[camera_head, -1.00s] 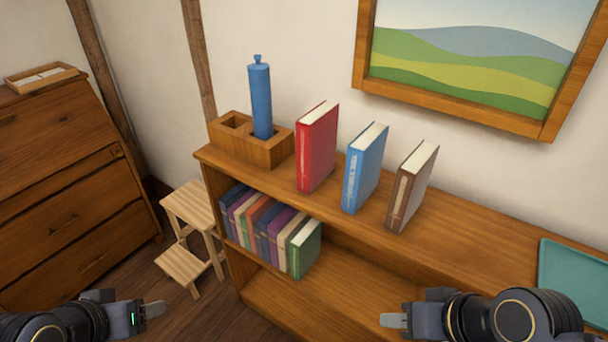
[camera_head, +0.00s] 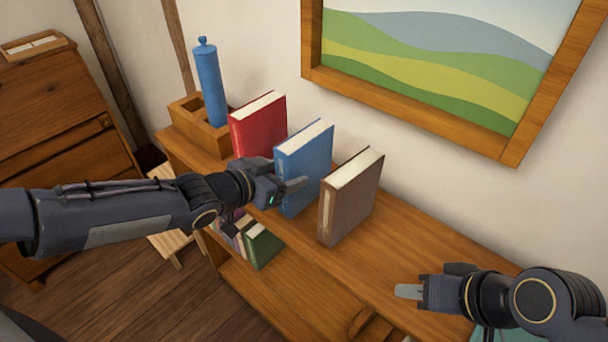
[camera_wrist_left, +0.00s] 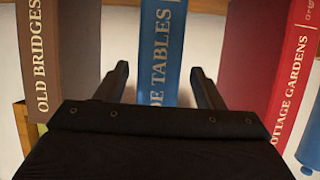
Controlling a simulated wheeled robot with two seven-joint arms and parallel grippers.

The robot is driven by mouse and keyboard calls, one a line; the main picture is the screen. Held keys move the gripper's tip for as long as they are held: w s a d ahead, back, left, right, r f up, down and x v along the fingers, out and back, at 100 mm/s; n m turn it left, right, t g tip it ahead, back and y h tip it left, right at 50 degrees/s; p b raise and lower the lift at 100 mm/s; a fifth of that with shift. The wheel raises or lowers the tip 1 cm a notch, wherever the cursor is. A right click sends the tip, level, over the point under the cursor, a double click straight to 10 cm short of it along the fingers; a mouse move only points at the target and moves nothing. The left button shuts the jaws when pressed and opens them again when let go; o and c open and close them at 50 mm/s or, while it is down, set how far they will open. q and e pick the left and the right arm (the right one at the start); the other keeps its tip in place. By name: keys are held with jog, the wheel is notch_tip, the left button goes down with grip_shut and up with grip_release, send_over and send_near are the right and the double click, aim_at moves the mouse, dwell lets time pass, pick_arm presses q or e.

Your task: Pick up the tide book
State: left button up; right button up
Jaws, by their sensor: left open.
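The tide book is a blue book (camera_head: 308,160) standing upright on the shelf top, between a red book (camera_head: 258,126) and a brown book (camera_head: 350,200). In the left wrist view its spine (camera_wrist_left: 162,50) reads "...DE TABLES", the lower part hidden by my gripper. My left gripper (camera_head: 290,188) is open at the spine side of the blue book.
A wooden holder (camera_head: 190,125) with a blue cylinder (camera_head: 210,85) stands left of the books. Several books (camera_head: 262,246) sit on the lower shelf. A framed picture (camera_head: 410,90) hangs behind. The shelf top (camera_head: 420,245) right of the brown book is mostly clear.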

aim_at(305, 170)
pick_arm(q)
jog(key=x, duration=0.3)
jog(key=shift+d+f+b, duration=0.2)
jog(key=shift+f+b, duration=0.05)
jog(key=shift+b, duration=0.05)
jog(key=c, duration=1.2)
jog(key=shift+r, duration=0.15)
jog(key=shift+c, duration=0.4)
